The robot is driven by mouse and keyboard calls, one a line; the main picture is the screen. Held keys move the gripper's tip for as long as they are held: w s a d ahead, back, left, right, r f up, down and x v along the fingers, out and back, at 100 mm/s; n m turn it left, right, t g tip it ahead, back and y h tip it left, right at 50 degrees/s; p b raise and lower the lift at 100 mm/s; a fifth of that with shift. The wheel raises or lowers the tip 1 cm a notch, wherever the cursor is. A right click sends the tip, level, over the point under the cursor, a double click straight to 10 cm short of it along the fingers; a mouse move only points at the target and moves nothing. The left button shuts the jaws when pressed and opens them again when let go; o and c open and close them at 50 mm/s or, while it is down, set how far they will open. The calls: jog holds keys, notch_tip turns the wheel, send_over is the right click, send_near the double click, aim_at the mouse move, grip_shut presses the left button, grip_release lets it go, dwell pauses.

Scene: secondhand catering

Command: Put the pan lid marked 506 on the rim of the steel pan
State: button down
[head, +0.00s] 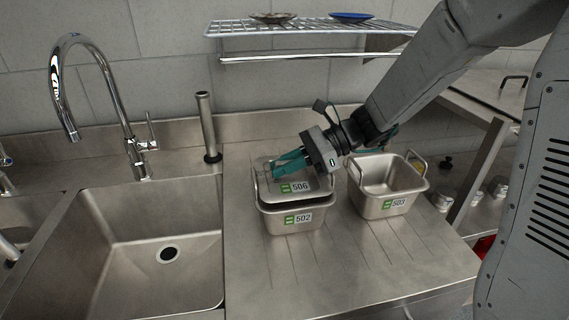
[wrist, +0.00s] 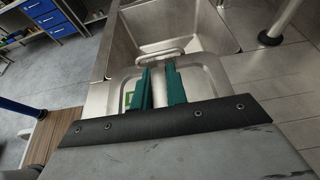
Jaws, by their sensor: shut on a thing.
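The pan lid marked 506 (head: 319,184) is a grey steel lid with a green and white label. It sits slightly tilted over the steel pan marked 502 (head: 285,221), and a dark gap shows between them. I cannot tell whether it touches the rim all round. My gripper (head: 276,168) has teal fingers and reaches over the lid from the right. In the wrist view the fingers (wrist: 161,72) point at the lid's handle (wrist: 161,56), with the lid (wrist: 208,75) beneath them. The gripper is shut on the lid; the exact grip is partly hidden.
A second steel pan marked 503 (head: 384,206) stands open to the right on the drainboard (head: 345,270). The sink (head: 150,215) and tap (head: 104,85) are left. A steel post (head: 207,125) stands behind. A wire shelf (head: 300,28) hangs above. The front drainboard is clear.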

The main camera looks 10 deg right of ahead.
jog(key=shift+f, duration=0.4)
jog(key=c, duration=1.4)
grip_release()
jog(key=shift+f, duration=0.1)
jog(key=shift+r, duration=0.3)
jog(key=r+v, duration=0.1)
jog(key=v, duration=1.1)
jog(key=s+a+n+g+h, duration=0.1)
jog(key=s+n+g+h, duration=0.1)
jog(key=s+n+h, duration=0.65)
jog(key=s+d+n+t+h, duration=0.1)
jog(key=s+d+n+h, duration=0.1)
jog(key=s, duration=0.5)
jog(key=s+d+n+t+h, duration=0.2)
jog(key=s+d+n+h, duration=0.1)
jog(key=s+n, duration=0.4)
jog(key=shift+s+d+f, duration=0.35)
jog(key=shift+s+d, duration=0.25)
jog(key=shift+d, duration=0.1)
jog(key=shift+n, duration=0.25)
